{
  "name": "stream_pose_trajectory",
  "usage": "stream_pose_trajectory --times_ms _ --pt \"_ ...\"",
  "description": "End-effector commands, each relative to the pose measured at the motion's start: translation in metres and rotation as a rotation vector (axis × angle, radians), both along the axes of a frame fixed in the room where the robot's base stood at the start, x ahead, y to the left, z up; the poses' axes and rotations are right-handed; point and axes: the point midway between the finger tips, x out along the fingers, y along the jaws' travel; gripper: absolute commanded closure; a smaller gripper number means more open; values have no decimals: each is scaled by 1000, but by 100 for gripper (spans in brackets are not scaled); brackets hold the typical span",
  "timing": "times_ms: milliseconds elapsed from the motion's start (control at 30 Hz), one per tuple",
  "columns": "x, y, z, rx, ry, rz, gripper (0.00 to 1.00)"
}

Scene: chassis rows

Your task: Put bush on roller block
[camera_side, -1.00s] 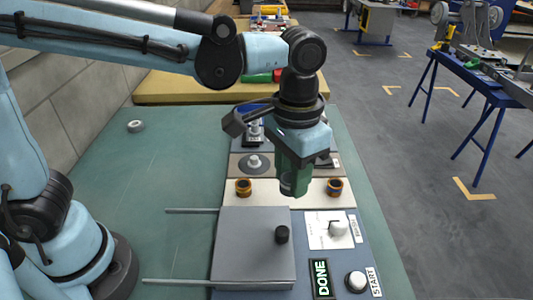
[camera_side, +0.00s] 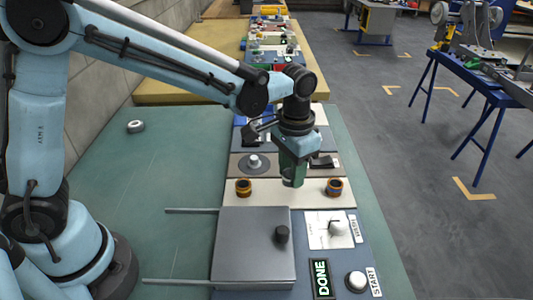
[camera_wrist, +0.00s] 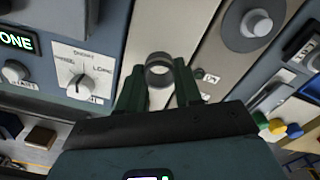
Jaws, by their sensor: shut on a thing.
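My gripper (camera_wrist: 160,85) is shut on a grey ring-shaped bush (camera_wrist: 159,70), held between the fingertips in the wrist view. In the side view my gripper (camera_side: 291,180) points down above the cream strip (camera_side: 305,197), and the fingers largely hide the bush. Two orange-and-dark rings, one left (camera_side: 243,187) and one right (camera_side: 335,187), sit on that strip, on either side of my gripper. I cannot tell for certain which part is the roller block.
A grey box (camera_side: 250,245) with a black knob and two rods stands in front. A grey disc with a knob (camera_side: 254,162) lies behind left. A dial (camera_side: 337,228) and START button (camera_side: 356,281) are front right. A loose ring (camera_side: 136,126) lies on the open green table.

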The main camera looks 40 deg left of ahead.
Motion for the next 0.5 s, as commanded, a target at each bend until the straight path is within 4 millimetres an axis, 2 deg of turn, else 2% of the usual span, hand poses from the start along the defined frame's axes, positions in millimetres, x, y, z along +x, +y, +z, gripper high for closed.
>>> stream_pose_trajectory --times_ms 100,200,500 --pt "0 0 -17 0 0 0 100" --pt "0 0 -26 0 0 0 100" --pt "-1 0 -28 0 0 0 100"
